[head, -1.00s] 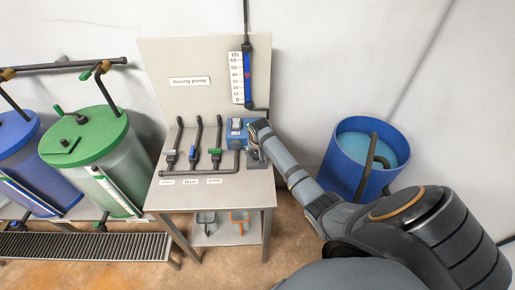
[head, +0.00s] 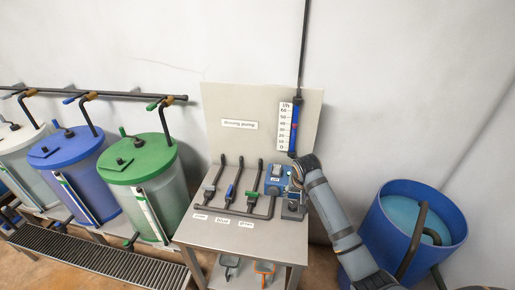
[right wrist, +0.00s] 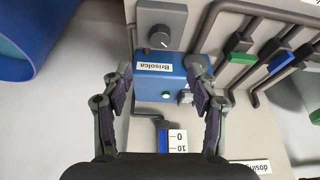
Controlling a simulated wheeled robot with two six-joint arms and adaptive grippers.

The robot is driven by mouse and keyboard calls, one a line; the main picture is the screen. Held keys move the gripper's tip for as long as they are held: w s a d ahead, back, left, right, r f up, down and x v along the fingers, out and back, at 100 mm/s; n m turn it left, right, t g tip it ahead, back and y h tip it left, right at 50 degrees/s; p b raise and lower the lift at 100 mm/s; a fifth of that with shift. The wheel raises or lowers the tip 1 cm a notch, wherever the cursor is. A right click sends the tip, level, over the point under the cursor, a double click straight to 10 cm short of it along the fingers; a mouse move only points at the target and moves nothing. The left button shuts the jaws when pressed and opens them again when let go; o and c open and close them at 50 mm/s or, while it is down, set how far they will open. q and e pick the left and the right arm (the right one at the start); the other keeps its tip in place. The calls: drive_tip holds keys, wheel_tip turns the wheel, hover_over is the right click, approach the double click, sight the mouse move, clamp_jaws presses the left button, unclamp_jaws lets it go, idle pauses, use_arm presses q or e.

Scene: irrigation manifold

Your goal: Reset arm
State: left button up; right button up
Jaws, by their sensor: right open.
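My right gripper (head: 297,180) is at the right of the blue dosing pump box (head: 275,180) on the metal bench. The blue box (right wrist: 150,84), labelled "Brisolca", with a small green button, shows beyond and between the fingers. A grey box with a round knob (right wrist: 160,38) is beside it; it also shows below the gripper in the head view (head: 293,208). Whether a finger touches the blue box I cannot tell. My left gripper is not in view.
Valves with grey, blue and green handles (head: 229,194) stand on the bench (head: 240,235), left of the pump. The flow meter (head: 288,125) is on the panel behind. A blue water barrel (head: 375,225) stands at right. Lidded tanks (head: 140,160) stand at left.

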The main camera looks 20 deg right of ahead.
drive_tip(key=shift+f, duration=0.1)
drive_tip(key=s+a+f+n, duration=0.15)
drive_tip(key=s+a, duration=0.25)
drive_tip(key=s, duration=0.4)
drive_tip(key=s+a+f+n+y, duration=0.1)
drive_tip(key=s+a+n, duration=0.2)
drive_tip(key=s, duration=0.5)
drive_tip(key=s+a+f+n, duration=0.15)
drive_tip(key=s+a, duration=0.25)
drive_tip(key=s, duration=0.4)
drive_tip(key=s+d+f+g+b, duration=0.1)
drive_tip(key=f+b, duration=0.1)
drive_tip(key=f, duration=0.9)
drive_tip(key=s+d+f+b, duration=0.1)
drive_tip(key=s+f+b, duration=0.1)
drive_tip(key=f, duration=1)
drive_tip(key=s+d+f+g+b, duration=0.1)
drive_tip(key=f+b, duration=0.1)
drive_tip(key=f, duration=0.9)
drive_tip(key=s+d+f+b, duration=0.1)
drive_tip(key=s+f+b, duration=0.3)
drive_tip(key=s+f, duration=1.3)
drive_tip(key=shift+f+g, duration=0.4)
drive_tip(key=shift+f, duration=0.2)
drive_tip(key=shift+d, duration=0.1)
